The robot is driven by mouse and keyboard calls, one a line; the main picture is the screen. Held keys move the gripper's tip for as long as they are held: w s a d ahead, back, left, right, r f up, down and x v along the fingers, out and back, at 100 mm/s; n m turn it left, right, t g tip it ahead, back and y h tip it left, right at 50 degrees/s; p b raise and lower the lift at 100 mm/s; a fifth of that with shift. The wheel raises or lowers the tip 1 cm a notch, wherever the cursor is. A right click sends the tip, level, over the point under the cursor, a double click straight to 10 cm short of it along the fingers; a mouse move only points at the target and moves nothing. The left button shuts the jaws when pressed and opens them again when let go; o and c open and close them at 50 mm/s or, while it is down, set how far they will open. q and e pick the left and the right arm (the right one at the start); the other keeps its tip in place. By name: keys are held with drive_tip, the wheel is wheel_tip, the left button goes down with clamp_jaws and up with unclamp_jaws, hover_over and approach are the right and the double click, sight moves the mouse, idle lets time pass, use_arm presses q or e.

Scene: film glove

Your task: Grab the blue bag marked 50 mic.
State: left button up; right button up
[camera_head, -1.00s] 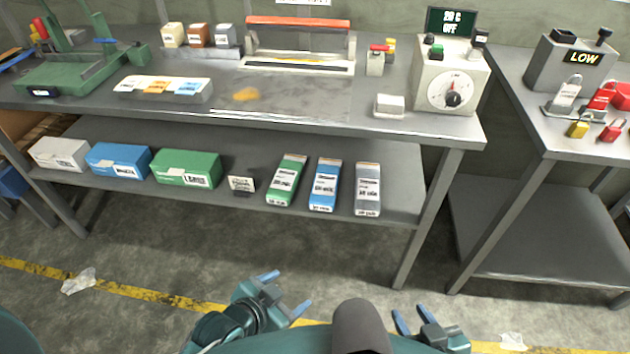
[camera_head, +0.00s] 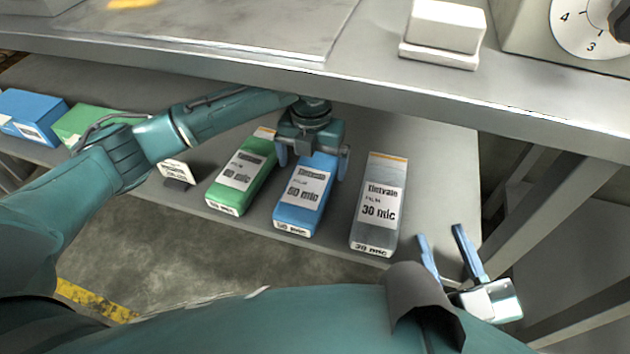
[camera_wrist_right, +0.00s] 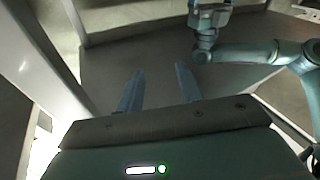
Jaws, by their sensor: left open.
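The blue bag (camera_head: 303,205) lies on the lower shelf between a green bag and a grey bag. Its label is a little blurred and seems to read 50 mic. My left gripper (camera_head: 313,162) is open over the far end of the blue bag, one finger to each side. The gripper body hides that end. I cannot tell whether the fingers touch the bag. My right gripper (camera_head: 441,233) is open and empty, in front of the shelf at the lower right. Its two spread fingers also show in the right wrist view (camera_wrist_right: 159,72).
The green bag (camera_head: 241,180) is close on the left and the grey bag (camera_head: 378,205), marked 30 mic, on the right. A small sign (camera_head: 175,173) stands left of them. The tabletop edge (camera_head: 400,98) overhangs the shelf. A table leg (camera_head: 560,185) is at the right.

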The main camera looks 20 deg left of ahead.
sight(308, 183)
use_arm(q)
drive_tip(key=shift+s+a+f+b, duration=0.15)
drive_tip(key=shift+f+b, duration=0.3)
drive_tip(key=shift+f, duration=0.8)
drive_tip(key=f, duration=0.1)
drive_tip(key=f+b, duration=0.1)
drive_tip(key=f, duration=0.1)
drive_tip(key=f+b, duration=0.1)
drive_tip(key=shift+s+a+f, duration=0.15)
drive_tip(key=shift+s+f, duration=0.1)
drive_tip(key=shift+f, duration=0.1)
use_arm(e)
drive_tip(key=shift+a+m+y, duration=0.3)
drive_tip(key=shift+a+m, duration=0.05)
drive_tip(key=shift+m, duration=0.05)
use_arm(q)
drive_tip(key=shift+r, duration=0.1)
drive_tip(key=c, duration=0.9)
use_arm(e)
drive_tip(key=shift+w, duration=0.1)
